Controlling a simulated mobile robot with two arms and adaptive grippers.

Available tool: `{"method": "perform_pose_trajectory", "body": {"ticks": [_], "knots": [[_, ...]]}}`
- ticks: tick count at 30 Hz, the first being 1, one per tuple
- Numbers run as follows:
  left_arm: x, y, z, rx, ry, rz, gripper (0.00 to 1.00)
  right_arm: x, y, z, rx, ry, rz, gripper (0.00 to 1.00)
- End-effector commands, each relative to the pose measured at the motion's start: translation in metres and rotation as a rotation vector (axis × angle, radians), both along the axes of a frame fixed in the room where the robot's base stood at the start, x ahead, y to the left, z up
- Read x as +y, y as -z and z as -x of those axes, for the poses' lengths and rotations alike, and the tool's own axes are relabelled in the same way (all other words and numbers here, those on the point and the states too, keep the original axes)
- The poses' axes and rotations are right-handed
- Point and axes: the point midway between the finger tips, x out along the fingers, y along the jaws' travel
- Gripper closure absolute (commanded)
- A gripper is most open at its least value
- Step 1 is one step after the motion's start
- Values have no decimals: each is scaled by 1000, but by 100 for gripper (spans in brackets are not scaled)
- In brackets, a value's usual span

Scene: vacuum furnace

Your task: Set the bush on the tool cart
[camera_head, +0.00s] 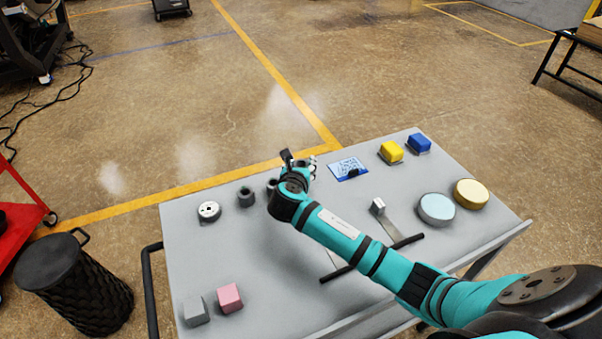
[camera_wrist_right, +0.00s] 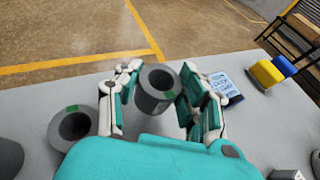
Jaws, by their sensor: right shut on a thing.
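My right gripper (camera_head: 300,165) is over the far edge of a grey work surface (camera_head: 255,270). Two similar bushes stand left of the gripper: one (camera_head: 245,197) in the clear, the other (camera_head: 272,186) close beside the gripper. A red structure (camera_head: 22,218), partly cut off at the left edge, may be the tool cart; I cannot tell for sure. My left gripper is not in view.
The surface also holds a white ring part (camera_head: 209,211), a pink block (camera_head: 229,298), a grey block (camera_head: 195,311), yellow (camera_head: 391,152) and blue (camera_head: 420,143) blocks, and two round discs (camera_head: 437,208). A black bin (camera_head: 75,285) stands at left. The floor beyond is open.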

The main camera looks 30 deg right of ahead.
Motion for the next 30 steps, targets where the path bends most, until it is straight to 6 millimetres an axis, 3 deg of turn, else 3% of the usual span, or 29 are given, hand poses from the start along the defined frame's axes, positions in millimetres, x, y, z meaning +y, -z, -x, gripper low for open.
{"method": "perform_pose_trajectory", "body": {"ticks": [6,12,13,17,30], "knots": [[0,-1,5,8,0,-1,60,1,29,1,3,-1,0,100],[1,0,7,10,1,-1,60,1,30,1,0,-1,0,100],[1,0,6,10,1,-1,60,1,31,1,3,-1,0,57],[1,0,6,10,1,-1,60,1,31,1,3,-1,0,40],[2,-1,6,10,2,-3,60,9,25,11,2,-4,1,38]]}}
